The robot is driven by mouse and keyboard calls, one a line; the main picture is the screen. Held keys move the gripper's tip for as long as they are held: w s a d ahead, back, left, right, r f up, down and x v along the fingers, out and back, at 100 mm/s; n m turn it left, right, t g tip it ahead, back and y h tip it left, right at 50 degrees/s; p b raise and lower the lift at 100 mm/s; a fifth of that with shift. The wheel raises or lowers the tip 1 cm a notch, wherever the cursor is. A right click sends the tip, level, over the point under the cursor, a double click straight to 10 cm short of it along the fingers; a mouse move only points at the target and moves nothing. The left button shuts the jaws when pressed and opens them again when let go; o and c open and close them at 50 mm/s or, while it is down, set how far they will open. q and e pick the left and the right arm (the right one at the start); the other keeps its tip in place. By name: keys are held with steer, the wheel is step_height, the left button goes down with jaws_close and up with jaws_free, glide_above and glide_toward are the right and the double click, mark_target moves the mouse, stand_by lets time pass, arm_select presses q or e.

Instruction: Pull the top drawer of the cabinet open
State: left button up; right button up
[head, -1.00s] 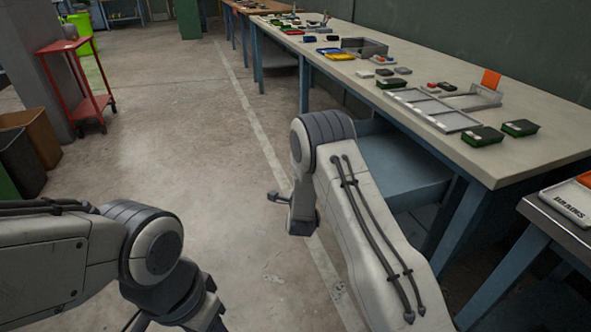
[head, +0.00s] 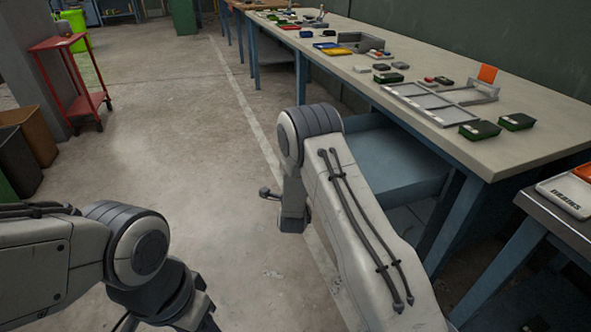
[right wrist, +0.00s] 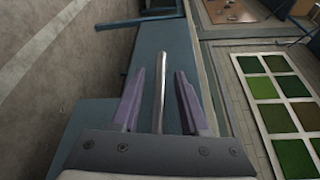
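A blue cabinet (head: 395,165) stands under the near end of the long bench, partly hidden behind my right arm in the head view. In the right wrist view, a blue front (right wrist: 112,75) shows with a straight pale metal bar handle (right wrist: 161,85). My right gripper (right wrist: 159,76) is open, with its purple fingers on either side of the bar. Gaps show between the bar and both fingers. I cannot tell from these views how far the drawer stands out. My left arm is at the lower left of the head view; its fingers are out of frame.
The long bench (head: 540,140) carries trays and small green boxes. A second, darker table (head: 540,212) stands at the right edge. A red cart (head: 83,100) and bins (head: 32,130) stand at the left. The concrete floor between is clear.

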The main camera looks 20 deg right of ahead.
steer(key=f+v, duration=0.1)
steer(key=v, duration=0.9)
steer(key=shift+s+r, duration=0.25)
steer(key=shift+r, duration=0.3)
steer(key=shift+a, duration=0.15)
steer(key=s+a+r+n+g+y, duration=0.2)
steer(key=s+a+n+g+y, duration=0.2)
steer(key=a+n, duration=0.4)
steer(key=s+a+r+n+g+y, duration=0.25)
steer(key=s+a+n+y, duration=0.35)
steer(key=a, duration=0.5)
steer(key=s+a+r+n+g, duration=0.1)
steer(key=s+n+g, duration=0.2)
steer(key=s+n, duration=0.2)
steer(key=s+a+r+n+g, duration=0.2)
steer(key=s+n, duration=0.2)
steer(key=s, duration=0.2)
steer(key=s+d+r+n+g+h+p, duration=0.1)
steer(key=s+d+r+n+g, duration=0.15)
steer(key=s+n, duration=0.35)
steer(key=s+d+r+n+g+h+p, duration=0.1)
steer(key=s+d+r+n+g+h, duration=0.15)
steer(key=s, duration=0.55)
step_height(320, 180, up, 20)
steer(key=p, duration=2)
steer(key=shift+d+t+y+p, duration=0.25)
steer(key=shift+t+y+p, duration=0.1)
steer(key=shift+y, duration=0.1)
